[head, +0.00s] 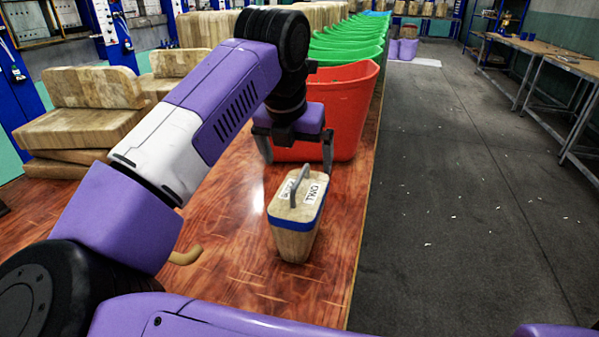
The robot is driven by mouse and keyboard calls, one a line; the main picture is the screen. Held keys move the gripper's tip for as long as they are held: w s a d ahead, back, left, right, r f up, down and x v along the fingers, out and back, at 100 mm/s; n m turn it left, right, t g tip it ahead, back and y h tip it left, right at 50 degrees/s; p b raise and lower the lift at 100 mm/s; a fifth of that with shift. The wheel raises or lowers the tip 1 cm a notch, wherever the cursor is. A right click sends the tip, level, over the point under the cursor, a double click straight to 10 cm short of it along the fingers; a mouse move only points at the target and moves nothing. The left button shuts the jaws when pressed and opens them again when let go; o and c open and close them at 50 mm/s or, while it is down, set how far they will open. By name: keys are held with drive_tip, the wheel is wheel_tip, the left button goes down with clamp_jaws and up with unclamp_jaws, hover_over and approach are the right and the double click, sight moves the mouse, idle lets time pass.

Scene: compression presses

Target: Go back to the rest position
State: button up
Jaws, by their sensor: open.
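My gripper (298,154) is open and empty, its two grey fingers spread wide and pointing down. It hangs over the wooden table (235,277), in front of the red bin. My purple and white arm reaches from the lower left up and over to it. A tan wooden block (293,243) with a blue band, white labels and a grey handle stands on the table, nearer to me than the gripper. The fingers appear clear of the block and its handle.
A red bin (338,110) stands just behind the gripper, with several green bins (345,53) in a row beyond. Stacked tan blocks (93,95) sit at left. A tan curved piece (186,256) shows beside my arm. The dark floor (450,200) at right is open, with workbenches (545,50) beyond.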

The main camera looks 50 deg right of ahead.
drive_tip(key=shift+v, duration=1)
drive_tip(key=shift+f, duration=0.1)
